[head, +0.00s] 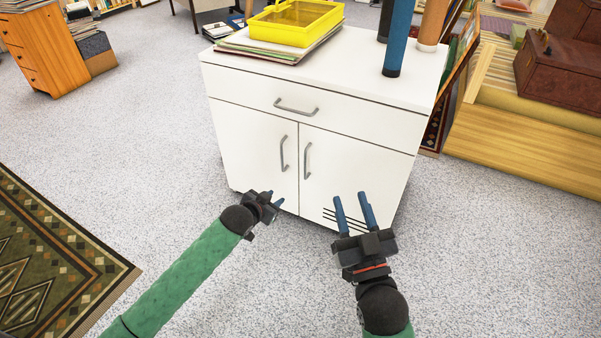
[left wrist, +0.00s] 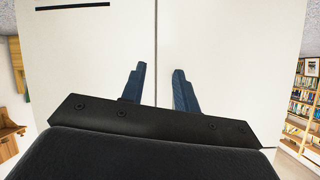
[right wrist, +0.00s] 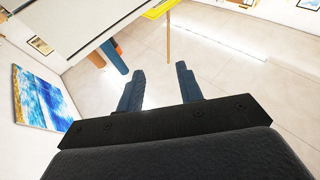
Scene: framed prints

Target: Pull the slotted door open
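The slotted door (head: 355,165) is the right door of a white cabinet, with dark slots low on it and a grey upright handle (head: 307,161) near its left edge. It looks shut, level with the plain left door (head: 250,150). In the left wrist view the slotted door (left wrist: 85,55) fills the left side; no handle shows there. My left gripper (head: 274,198) is open and empty, low in front of the doors' seam. My right gripper (head: 350,196) is open and empty, and overlaps the slotted door's lower part in the head view; the right wrist view shows nothing between its fingers.
A drawer with a grey handle (head: 297,106) is above the doors. A yellow tray (head: 295,22) on papers and upright tubes (head: 398,40) stand on the cabinet top. A patterned rug (head: 60,260) lies at left, a wooden platform (head: 520,150) at right. Speckled floor in front is clear.

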